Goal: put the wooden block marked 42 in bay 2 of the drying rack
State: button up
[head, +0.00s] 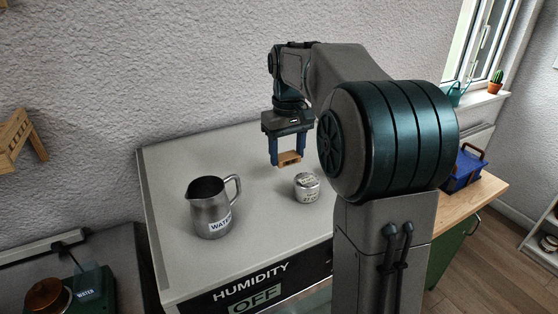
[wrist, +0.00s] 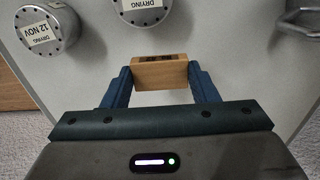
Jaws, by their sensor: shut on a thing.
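My gripper (head: 283,157) is shut on a small wooden block (head: 290,157), held above the grey worktop. In the wrist view the wooden block (wrist: 160,74) sits between the two blue fingers of my gripper (wrist: 163,77). Dark marks show on the block's far edge, but they are too small to read. At the far left of the head view there is a wooden rack-like piece (head: 14,140) on the wall; only part of it shows and no bay number is visible.
A steel jug labelled WATER (head: 212,212) and a round metal tin (head: 307,187) stand on the grey worktop (head: 265,235). A blue toolbox (head: 465,168) is at right.

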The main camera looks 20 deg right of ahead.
aim_at(280, 177)
jog(key=shift+w+a+f, duration=0.55)
jog(key=shift+w+a, duration=0.05)
jog(key=shift+w, duration=0.1)
jog(key=shift+f, duration=0.25)
jog(key=shift+f+p, duration=0.6)
jog(key=shift+f, duration=1.2)
jog(key=shift+f, duration=0.1)
jog(key=shift+f, duration=0.15)
jog(key=o, duration=0.9)
jog(key=shift+o, duration=0.2)
